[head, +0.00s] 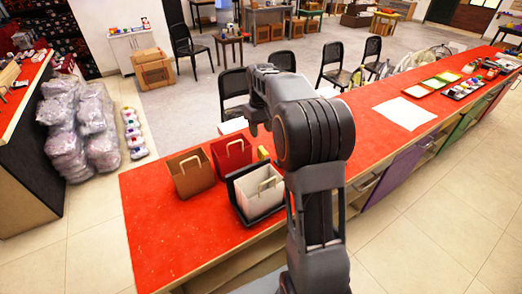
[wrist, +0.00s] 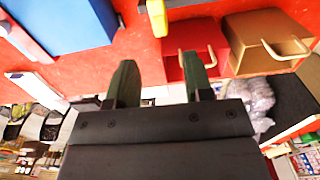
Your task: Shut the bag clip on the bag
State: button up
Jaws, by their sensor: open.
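Three bags with handles stand on the red counter (head: 155,235) in the head view: a brown bag (head: 190,175), a red bag (head: 230,160) and a white bag (head: 258,200) in a black tray. A small yellow object (head: 263,152) lies beside the red bag; it may be the bag clip, but its shape is unclear. In the wrist view the yellow object (wrist: 157,15) is at the top, near the red bag (wrist: 198,45) and brown bag (wrist: 262,40). My gripper (wrist: 159,72) is open, with nothing between its fingers, above the counter and apart from the bags.
A black tray (head: 238,212) surrounds the white bag's base. A white sheet (head: 405,113) lies farther right, with small trays beyond. Black chairs (head: 338,65) stand behind the counter. The counter's left front is clear.

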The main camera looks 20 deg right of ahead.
aim_at(261, 147)
notch_tip(261, 147, down, 10)
jog(key=shift+r+p, duration=0.1)
jog(key=shift+p, duration=0.4)
jog(key=shift+c, duration=0.4)
grip_shut()
